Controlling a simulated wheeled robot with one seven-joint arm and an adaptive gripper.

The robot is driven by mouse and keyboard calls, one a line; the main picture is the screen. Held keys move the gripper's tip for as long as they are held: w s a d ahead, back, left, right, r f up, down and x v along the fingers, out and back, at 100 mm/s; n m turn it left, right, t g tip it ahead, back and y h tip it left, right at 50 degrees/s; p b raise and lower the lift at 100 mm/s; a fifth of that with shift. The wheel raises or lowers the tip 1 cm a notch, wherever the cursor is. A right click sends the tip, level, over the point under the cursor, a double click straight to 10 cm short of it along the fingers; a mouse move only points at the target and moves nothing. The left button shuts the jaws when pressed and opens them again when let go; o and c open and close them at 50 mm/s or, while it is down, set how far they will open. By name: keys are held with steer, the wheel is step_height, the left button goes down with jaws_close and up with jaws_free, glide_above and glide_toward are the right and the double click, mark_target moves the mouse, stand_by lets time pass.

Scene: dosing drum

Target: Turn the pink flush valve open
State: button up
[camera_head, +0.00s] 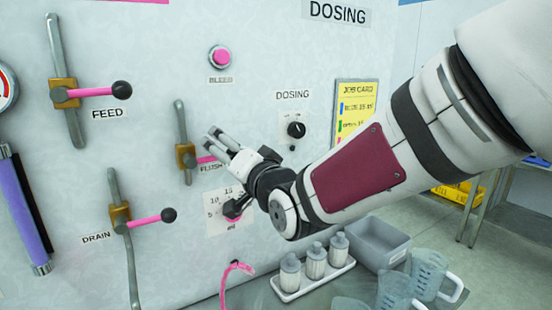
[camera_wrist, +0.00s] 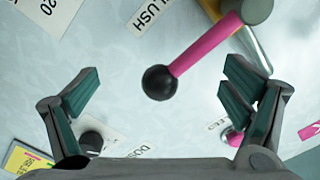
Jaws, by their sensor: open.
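The pink flush valve lever (camera_head: 207,159) sticks out sideways from its brass body (camera_head: 186,158) on a thin vertical pipe, above the partly hidden FLUSH label. Its outer end is hidden behind my gripper in the head view. In the wrist view the pink lever (camera_wrist: 205,44) runs down to a black ball knob (camera_wrist: 159,83). My gripper (camera_head: 222,141) is open and empty in front of the panel. In the wrist view the knob lies between and ahead of the two spread fingers (camera_wrist: 158,100), with no contact visible.
The feed valve (camera_head: 95,92) is at upper left and the drain valve (camera_head: 146,220) at lower left, both with pink levers. A dosing knob (camera_head: 297,129) and pink bleed button (camera_head: 220,57) are nearby. Bottles in a tray (camera_head: 290,293) and measuring jugs (camera_head: 428,272) stand below.

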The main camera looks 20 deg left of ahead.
mark_target(228, 151)
stand_by(0.3)
steer(key=shift+s+a+r, duration=0.25)
steer(key=shift+s+r, duration=0.05)
steer(key=shift+r, duration=0.1)
steer(key=shift+s+r+p, duration=0.1)
steer(key=shift+r+p, duration=0.45)
steer(key=shift+r, duration=0.65)
steer(key=shift+s+a+r+p, duration=0.2)
steer(key=shift+r+p, duration=0.05)
steer(key=shift+r, duration=0.3)
steer(key=shift+s+a+r+p, duration=0.2)
steer(key=shift+r, duration=0.3)
steer(key=shift+s+a+r+p, duration=0.55)
steer(key=shift+s+r, duration=0.15)
steer(key=shift+r, duration=0.1)
steer(key=shift+s+a+r+p, duration=0.55)
steer(key=shift+s+r, duration=0.1)
steer(key=shift+r, duration=0.1)
steer(key=shift+a, duration=0.1)
steer(key=shift+s+a+r+p, duration=0.4)
steer(key=shift+s+a+p, duration=0.15)
steer(key=shift+s, duration=0.2)
steer(key=shift+s+a+p, duration=0.45)
steer(key=shift+s+a, duration=0.35)
steer(key=shift+s, duration=0.1)
